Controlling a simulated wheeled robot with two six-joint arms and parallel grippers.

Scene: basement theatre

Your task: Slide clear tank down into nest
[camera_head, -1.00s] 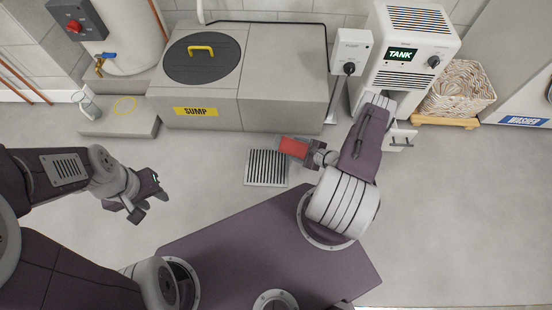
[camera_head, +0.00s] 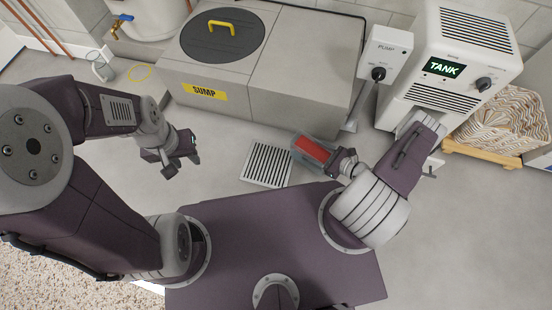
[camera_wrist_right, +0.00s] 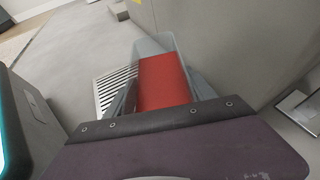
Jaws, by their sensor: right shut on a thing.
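The clear tank (camera_head: 300,160), a see-through grey bin with a red panel on or in it, is held above the floor near the slotted floor grate. My right gripper (camera_head: 340,163) is shut on its right end. In the right wrist view the tank (camera_wrist_right: 150,46) extends forward from the jaws, with the red part upright-looking in the middle; its lower part is hidden. The white machine with the lit TANK display (camera_head: 445,68) stands to the right. Its lower front is largely covered by my right arm, so the nest cannot be made out clearly. My left gripper (camera_head: 182,165) is open and empty, over the floor at left.
The concrete sump (camera_head: 300,70) with a yellow-handled lid stands behind the tank. A pump box (camera_head: 386,55) is between sump and machine. The floor grate (camera_head: 267,165) lies left of the tank. A patterned basket (camera_head: 508,122) on a wooden base stands right. A glass (camera_head: 101,68) is at far left.

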